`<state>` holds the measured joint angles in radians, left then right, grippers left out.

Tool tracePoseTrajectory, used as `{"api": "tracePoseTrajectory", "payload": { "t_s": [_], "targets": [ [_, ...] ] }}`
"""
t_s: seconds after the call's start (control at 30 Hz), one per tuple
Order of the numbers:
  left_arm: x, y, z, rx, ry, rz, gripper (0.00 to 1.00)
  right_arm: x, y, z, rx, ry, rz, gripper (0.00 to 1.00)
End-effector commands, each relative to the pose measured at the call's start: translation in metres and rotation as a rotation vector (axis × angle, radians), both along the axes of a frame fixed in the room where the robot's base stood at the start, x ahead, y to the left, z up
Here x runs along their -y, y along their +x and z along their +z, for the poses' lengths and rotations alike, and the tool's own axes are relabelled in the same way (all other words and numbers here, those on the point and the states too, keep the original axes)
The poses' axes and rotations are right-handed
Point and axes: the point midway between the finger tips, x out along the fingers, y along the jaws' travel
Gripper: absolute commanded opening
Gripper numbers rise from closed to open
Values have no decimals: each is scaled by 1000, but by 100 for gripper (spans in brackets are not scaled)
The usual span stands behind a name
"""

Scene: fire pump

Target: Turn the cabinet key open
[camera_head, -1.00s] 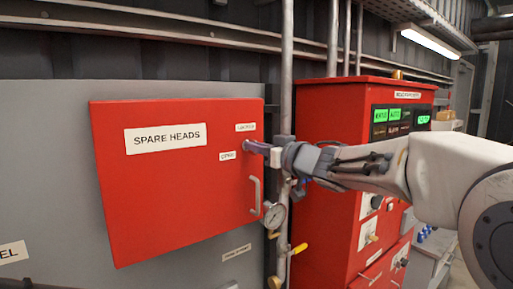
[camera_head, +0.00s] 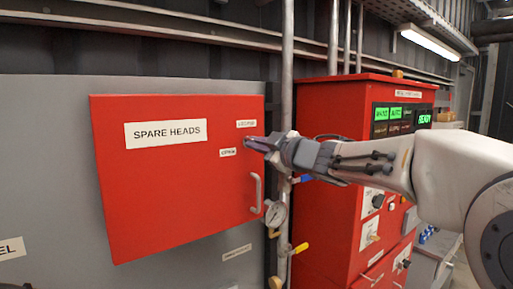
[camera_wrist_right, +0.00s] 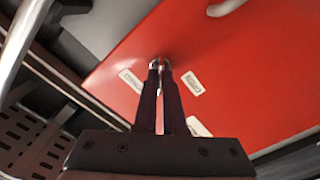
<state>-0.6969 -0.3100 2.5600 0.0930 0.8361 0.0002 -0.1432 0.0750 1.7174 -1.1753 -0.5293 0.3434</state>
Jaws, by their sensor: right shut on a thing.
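The red cabinet (camera_head: 175,195) marked SPARE HEADS hangs on a grey panel, and its door is closed. My right gripper (camera_head: 249,142) reaches in from the right and its fingertips are at the door's right side, between the two small labels. In the right wrist view the fingers (camera_wrist_right: 160,66) are shut on the small metal key (camera_wrist_right: 159,62) at the door face. The fingers hide most of the key, so its exact angle cannot be told. The white door handle (camera_head: 256,193) is below the gripper. My left gripper is not in view.
A vertical pipe (camera_head: 287,60) with a pressure gauge (camera_head: 276,213) and a yellow lever (camera_head: 299,248) runs just right of the cabinet. A red control cabinet (camera_head: 330,110) with green displays stands behind my right arm.

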Motion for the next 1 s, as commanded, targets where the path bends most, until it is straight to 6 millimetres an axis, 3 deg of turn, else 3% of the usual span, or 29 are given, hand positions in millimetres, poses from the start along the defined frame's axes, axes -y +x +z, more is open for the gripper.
{"api": "tracePoseTrajectory", "payload": {
  "t_s": [0.6,1.0],
  "targets": [
    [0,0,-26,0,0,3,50,-1,-1,-4,331,-455,1,0],
    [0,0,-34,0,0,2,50,-1,-1,-4,452,-624,1,0]
  ]
}}
